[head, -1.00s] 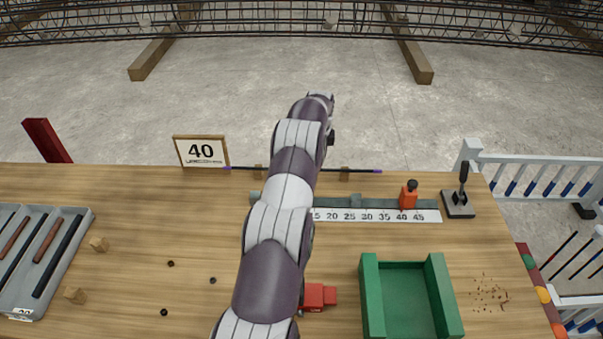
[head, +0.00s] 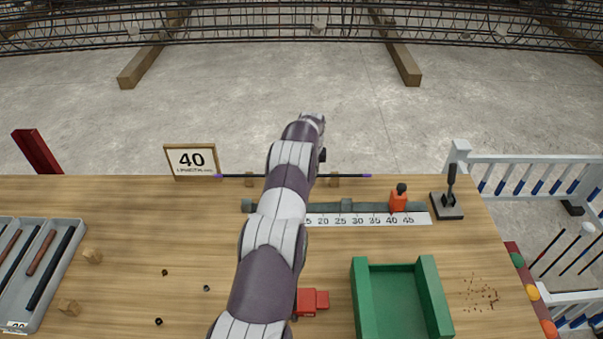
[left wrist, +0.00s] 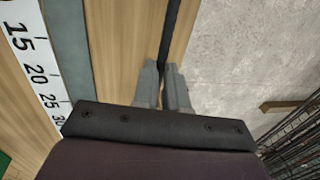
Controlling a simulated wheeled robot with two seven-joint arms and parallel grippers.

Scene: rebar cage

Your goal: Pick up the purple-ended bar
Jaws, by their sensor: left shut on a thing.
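The purple-ended bar (head: 345,176) is thin and dark and lies level along the far edge of the bench. Its purple tips show left and right, and my arm covers its middle in the head view. It appears to rest on or just above small wooden blocks (head: 334,182). In the left wrist view, my left gripper (left wrist: 168,72) is shut on the dark bar (left wrist: 174,30), which runs up between the grey fingers. In the head view the fingers are hidden behind my arm. My right gripper is not in view.
A ruler with a red stop (head: 398,202) lies nearer me. A green tray (head: 361,295), a red block (head: 307,302), a grey bar tray (head: 62,228) and a black lever (head: 447,205) are also on the bench.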

